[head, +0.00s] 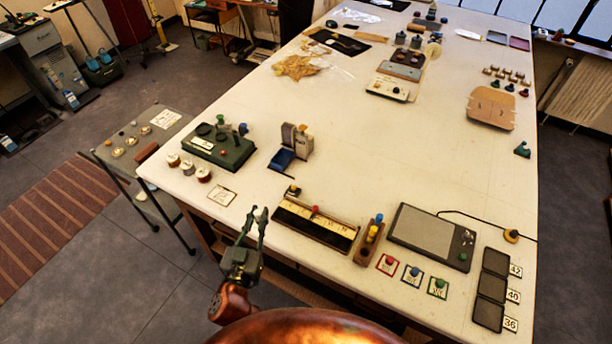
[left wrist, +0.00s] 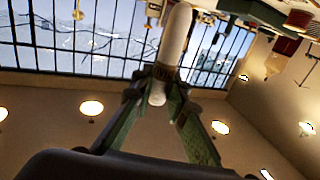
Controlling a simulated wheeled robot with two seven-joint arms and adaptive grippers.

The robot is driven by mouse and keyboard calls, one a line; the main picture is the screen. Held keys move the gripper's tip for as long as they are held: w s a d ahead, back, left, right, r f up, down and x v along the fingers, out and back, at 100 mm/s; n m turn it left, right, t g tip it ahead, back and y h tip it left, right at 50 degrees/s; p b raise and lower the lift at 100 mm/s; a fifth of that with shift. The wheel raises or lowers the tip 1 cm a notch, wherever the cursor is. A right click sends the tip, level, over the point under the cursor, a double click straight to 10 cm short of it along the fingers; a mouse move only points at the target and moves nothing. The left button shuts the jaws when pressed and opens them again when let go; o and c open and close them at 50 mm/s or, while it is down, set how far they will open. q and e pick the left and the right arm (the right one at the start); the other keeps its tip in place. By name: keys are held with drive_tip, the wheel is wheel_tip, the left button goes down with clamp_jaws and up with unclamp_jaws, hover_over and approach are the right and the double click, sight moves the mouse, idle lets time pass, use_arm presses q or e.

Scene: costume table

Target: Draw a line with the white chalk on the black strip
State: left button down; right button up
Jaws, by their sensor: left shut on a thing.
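My left gripper (head: 259,210) is at the near left edge of the table, with its fingers pointing up and away in the head view. In the left wrist view the left gripper (left wrist: 166,82) is shut on a white stick, the white chalk (left wrist: 175,38), which stands out past the fingertips. My right gripper is not in view.
Near the gripper are a long tray with a scale (head: 330,229), a small card (head: 222,195) and a green box with knobs (head: 217,150). A grey panel (head: 424,232) and dark pads (head: 489,314) are at the right. The table's middle (head: 400,150) is clear.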

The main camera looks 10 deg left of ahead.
use_arm(q)
drive_tip(key=w+d+m+g+h+p, duration=0.1)
drive_tip(key=w+m+h+p, duration=0.15)
drive_tip(key=w+h, duration=0.25)
drive_tip(key=w+d+m+h+p, duration=0.2)
drive_tip(key=w+m+h, duration=0.1)
drive_tip(key=w+h, duration=0.3)
drive_tip(key=shift+s+a+f+b, duration=0.1)
drive_tip(key=shift+f+b, duration=1.35)
drive_tip(key=shift+f, duration=0.05)
drive_tip(key=shift+s+a+f+b, duration=0.1)
drive_tip(key=shift+f+b, duration=1.3)
drive_tip(key=shift+f, duration=0.1)
drive_tip(key=shift+p, duration=0.3)
drive_tip(key=shift+f, duration=0.15)
drive_tip(key=shift+f+b, duration=0.3)
drive_tip(key=shift+f, duration=0.2)
drive_tip(key=shift+d, duration=0.1)
